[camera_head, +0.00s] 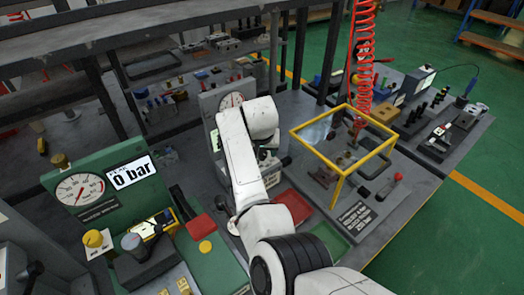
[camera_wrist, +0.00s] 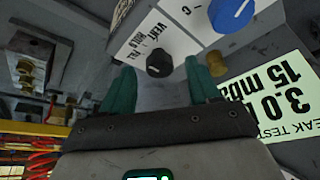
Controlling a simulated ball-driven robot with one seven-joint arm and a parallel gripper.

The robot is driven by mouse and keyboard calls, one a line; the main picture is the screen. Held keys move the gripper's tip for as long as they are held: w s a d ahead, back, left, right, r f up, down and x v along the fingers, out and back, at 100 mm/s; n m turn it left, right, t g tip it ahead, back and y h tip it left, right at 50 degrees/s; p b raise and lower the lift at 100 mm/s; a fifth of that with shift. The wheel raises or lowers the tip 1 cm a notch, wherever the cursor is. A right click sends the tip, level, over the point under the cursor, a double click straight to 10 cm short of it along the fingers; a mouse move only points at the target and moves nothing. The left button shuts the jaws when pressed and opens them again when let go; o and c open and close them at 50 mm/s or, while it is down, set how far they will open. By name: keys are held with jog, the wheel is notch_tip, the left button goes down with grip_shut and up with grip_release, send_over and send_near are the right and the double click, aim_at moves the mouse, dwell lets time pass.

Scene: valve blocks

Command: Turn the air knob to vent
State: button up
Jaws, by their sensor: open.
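In the wrist view, a small black knob (camera_wrist: 159,63) sits on a white plate whose upside-down lettering seems to include "VENT". I take it as the air knob; its exact setting is too small to read. My gripper (camera_wrist: 163,82) is open, with one teal finger to the left of the knob and one to the right. The knob appears between and just beyond the fingertips; I cannot tell whether either finger touches it. In the head view, my white arm reaches to the grey gauge block (camera_head: 208,103) and hides the knob and my gripper.
A blue knob (camera_wrist: 232,12) and a brass fitting (camera_wrist: 216,63) are close to the right finger. A pale green leak-test label (camera_wrist: 275,100) lies right. In the head view, a yellow frame (camera_head: 341,175) stands right of my arm, and a green gauge panel (camera_head: 90,190) stands left.

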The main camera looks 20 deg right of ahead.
jog(key=shift+w+f, duration=0.15)
jog(key=shift+f, duration=0.3)
jog(key=c, duration=1)
jog(key=shift+c, duration=0.2)
